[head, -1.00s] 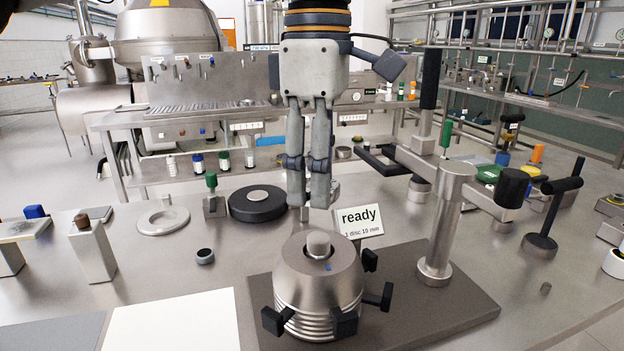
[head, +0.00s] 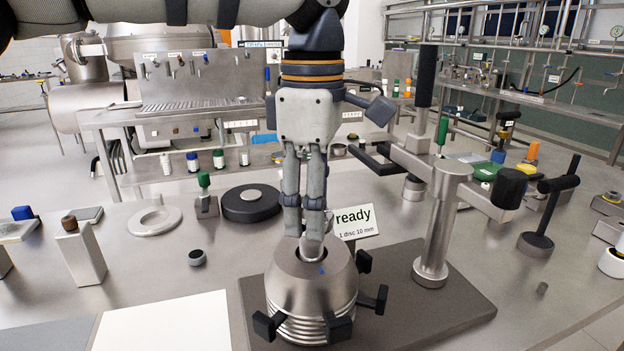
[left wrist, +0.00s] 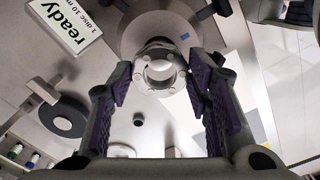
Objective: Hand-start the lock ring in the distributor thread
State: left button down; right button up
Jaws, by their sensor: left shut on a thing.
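In the head view the fingers mostly hide the ring and the neck top, so I cannot tell whether ring and thread touch. My right gripper is not in view.
Dark clamp knobs (head: 375,299) stick out around the distributor's base. A steel post (head: 435,225) with dark-handled arms stands at right. A "ready" sign (head: 354,222) stands close behind. A white ring (head: 154,221) and a black disc (head: 252,204) lie at left.

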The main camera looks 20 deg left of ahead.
pick_arm(q)
jog(key=shift+f+n, duration=0.3)
jog(key=n, duration=1.3)
jog(key=shift+f, duration=1.35)
jog(key=m, duration=0.8)
jog(key=shift+m, duration=0.4)
jog(key=shift+r+m, duration=0.15)
jog(key=shift+m, duration=1.75)
